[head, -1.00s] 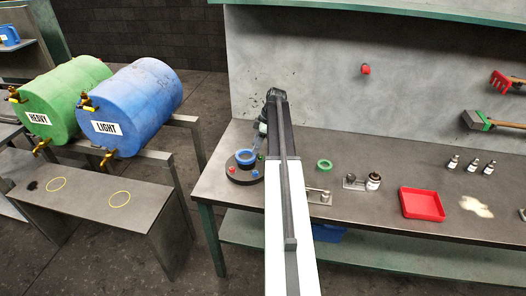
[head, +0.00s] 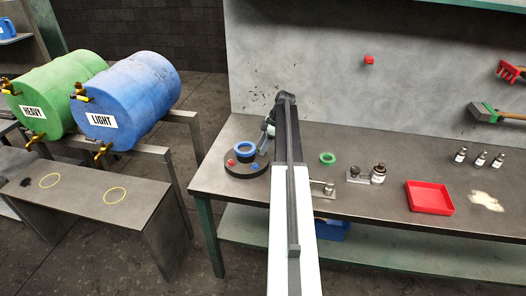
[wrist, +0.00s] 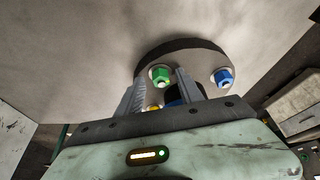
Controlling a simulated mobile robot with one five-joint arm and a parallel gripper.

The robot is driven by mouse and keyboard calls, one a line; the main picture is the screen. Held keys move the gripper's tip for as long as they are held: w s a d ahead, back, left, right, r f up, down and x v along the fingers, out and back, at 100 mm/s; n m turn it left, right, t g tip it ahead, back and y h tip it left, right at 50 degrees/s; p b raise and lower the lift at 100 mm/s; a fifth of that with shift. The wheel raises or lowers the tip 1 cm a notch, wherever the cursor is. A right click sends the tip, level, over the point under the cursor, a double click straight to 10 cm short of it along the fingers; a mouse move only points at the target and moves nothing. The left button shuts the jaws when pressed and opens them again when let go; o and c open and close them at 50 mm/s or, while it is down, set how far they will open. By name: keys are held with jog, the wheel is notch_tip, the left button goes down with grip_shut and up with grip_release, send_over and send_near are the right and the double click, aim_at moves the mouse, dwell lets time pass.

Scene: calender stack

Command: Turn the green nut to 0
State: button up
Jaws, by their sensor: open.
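The green nut (wrist: 161,76) shows in the wrist view on the rim of a dark round base (wrist: 180,46), between my fingertips in the picture. My gripper (wrist: 160,90) is open, one finger on either side of the nut's line; I cannot tell whether either touches it. A blue nut (wrist: 223,77) sits to the right on the base. In the head view the round base (head: 245,172) stands on the bench with a blue ring (head: 246,148) on top, a red nut (head: 231,162) and a blue one. My gripper is beside it; the green nut is hidden there.
A grey back panel (head: 420,90) rises behind.

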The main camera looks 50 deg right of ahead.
jog(key=shift+r, duration=0.1)
grip_shut()
jog(key=shift+w+d, duration=0.1)
jog(key=shift+d, duration=0.2)
jog(key=shift+a, duration=0.25)
jog(key=shift+s+a+m+t+h, duration=0.15)
jog(key=shift+m+t+h, duration=0.15)
jog(key=shift+m, duration=0.65)
jog(key=shift+s+a+m+t+h, duration=0.1)
jog(key=shift+m+t+h, duration=0.2)
jog(key=shift+m, duration=0.65)
jog(key=m+h, duration=0.1)
jog(key=m, duration=0.2)
jog(key=shift+a, duration=0.15)
jog(key=shift+m+t+h, duration=0.3)
jog(key=shift+m+h, duration=0.5)
jog(key=shift+m, duration=1.1)
